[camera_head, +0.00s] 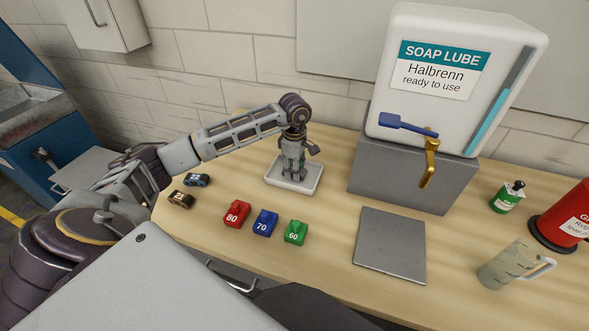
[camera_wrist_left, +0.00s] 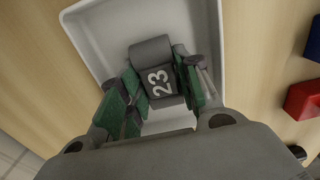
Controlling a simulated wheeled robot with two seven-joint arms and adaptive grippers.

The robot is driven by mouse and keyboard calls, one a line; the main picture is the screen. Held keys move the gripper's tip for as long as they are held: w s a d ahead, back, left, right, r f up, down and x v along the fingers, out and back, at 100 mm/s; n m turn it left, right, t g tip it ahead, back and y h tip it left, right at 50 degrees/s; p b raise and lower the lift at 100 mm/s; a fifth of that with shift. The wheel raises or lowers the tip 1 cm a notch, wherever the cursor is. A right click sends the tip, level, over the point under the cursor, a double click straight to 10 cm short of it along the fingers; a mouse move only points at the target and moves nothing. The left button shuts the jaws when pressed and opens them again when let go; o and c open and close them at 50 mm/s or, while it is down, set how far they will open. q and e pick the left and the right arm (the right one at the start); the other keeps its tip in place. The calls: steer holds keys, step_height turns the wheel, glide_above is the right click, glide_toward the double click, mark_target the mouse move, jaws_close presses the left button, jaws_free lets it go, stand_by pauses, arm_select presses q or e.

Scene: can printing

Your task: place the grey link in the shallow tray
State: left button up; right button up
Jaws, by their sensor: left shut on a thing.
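The shallow white tray (camera_head: 309,186) sits on the wooden bench; its rim (camera_wrist_left: 84,47) also shows in the left wrist view. My left gripper (camera_head: 292,176) points down over the tray. In the left wrist view its green-padded fingers (camera_wrist_left: 160,92) are shut on the grey link (camera_wrist_left: 152,50), a dark grey piece marked 23. The link is within the tray's outline; whether it touches the tray floor I cannot tell. In the head view the fingers hide most of the link. My right gripper is not in view.
A red block 80 (camera_head: 236,213), blue block 70 (camera_head: 265,222) and green block 60 (camera_head: 296,232) stand in front of the tray. Two small car-shaped pieces (camera_head: 181,199) lie left. A soap dispenser (camera_head: 450,110), metal plate (camera_head: 390,244) and mug (camera_head: 505,268) are to the right.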

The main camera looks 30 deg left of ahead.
arm_select(q)
steer(key=shift+f, duration=0.1)
steer(key=o, duration=1.1)
steer(key=shift+r, duration=6.15)
